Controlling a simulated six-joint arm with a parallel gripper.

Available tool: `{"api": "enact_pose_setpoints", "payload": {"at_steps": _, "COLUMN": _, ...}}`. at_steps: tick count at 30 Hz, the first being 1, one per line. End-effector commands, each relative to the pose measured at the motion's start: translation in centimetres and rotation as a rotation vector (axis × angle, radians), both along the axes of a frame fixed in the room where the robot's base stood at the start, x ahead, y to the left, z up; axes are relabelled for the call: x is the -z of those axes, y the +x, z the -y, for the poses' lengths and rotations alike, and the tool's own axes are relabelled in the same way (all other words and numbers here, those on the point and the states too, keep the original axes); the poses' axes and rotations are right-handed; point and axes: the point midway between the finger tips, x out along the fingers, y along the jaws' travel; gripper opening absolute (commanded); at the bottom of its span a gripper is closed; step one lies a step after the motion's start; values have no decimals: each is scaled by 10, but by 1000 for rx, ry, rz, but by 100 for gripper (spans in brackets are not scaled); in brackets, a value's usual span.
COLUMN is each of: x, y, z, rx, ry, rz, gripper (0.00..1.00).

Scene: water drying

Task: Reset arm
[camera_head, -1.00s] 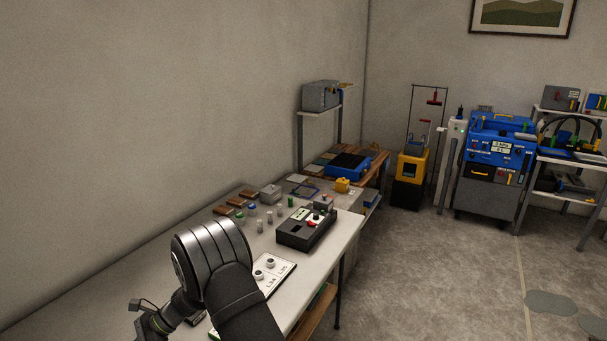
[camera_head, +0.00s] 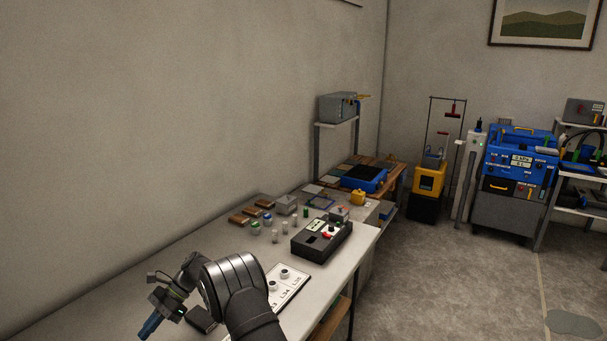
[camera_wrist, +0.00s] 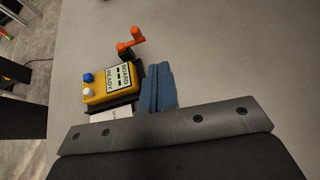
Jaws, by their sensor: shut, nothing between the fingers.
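My arm is bent over the near end of the long grey table (camera_head: 180,255) in the head view. My gripper (camera_head: 149,328) hangs at the lower left of that view, with blue fingers pointing down and to the left. In the wrist view its blue fingers (camera_wrist: 157,88) are together with nothing between them. A yellow box labelled "BOARD READY" (camera_wrist: 108,82) lies just left of the fingers in the wrist view, with an orange crank (camera_wrist: 130,42) beyond it. I cannot tell whether the fingers touch the box.
A white labelled board (camera_head: 290,290) with round knobs lies right of my arm. A black box (camera_head: 322,240) and several small vials stand farther along the table. Bare tabletop lies right of the fingers in the wrist view.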

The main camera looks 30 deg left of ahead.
Motion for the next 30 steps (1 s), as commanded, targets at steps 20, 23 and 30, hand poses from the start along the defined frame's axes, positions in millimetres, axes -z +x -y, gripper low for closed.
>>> {"api": "enact_pose_setpoints", "payload": {"at_steps": 20, "x": 3, "y": -7, "z": 3, "rx": -1, "ry": -3, "rz": -1, "gripper": 0}}
{"api": "enact_pose_setpoints", "payload": {"at_steps": 23, "x": 13, "y": -21, "z": 9, "rx": -1, "ry": -4, "rz": -1, "gripper": 0}}
{"api": "enact_pose_setpoints", "payload": {"at_steps": 30, "x": 31, "y": -59, "z": 25, "rx": -2, "ry": -3, "rz": -1, "gripper": 0}}
